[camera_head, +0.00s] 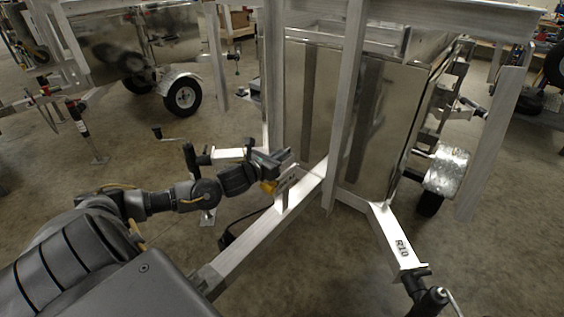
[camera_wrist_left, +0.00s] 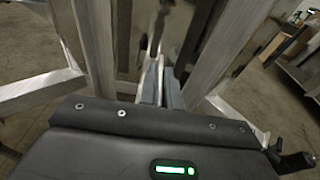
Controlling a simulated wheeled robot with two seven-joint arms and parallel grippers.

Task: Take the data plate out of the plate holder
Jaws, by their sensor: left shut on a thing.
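My left gripper (camera_head: 283,160) reaches in from the left to the trailer's angled frame beam. Its fingers are closed on a thin, pale upright plate, which I take to be the data plate (camera_head: 285,182). In the left wrist view the fingers (camera_wrist_left: 165,85) point away from me, with a thin pale edge (camera_wrist_left: 150,82) between them. The plate stands at the beam, just below the fingertips. The plate holder is not clearly told apart from the plate and beam, so I cannot tell how far the plate sits in it. My right gripper is not in view.
The angled frame beam (camera_head: 245,250) runs below the gripper. An upright aluminium post (camera_head: 347,110) stands close to its right, before a shiny trailer box (camera_head: 305,95). A beam marked R10 (camera_head: 400,245) ends at a crank jack (camera_head: 430,300).

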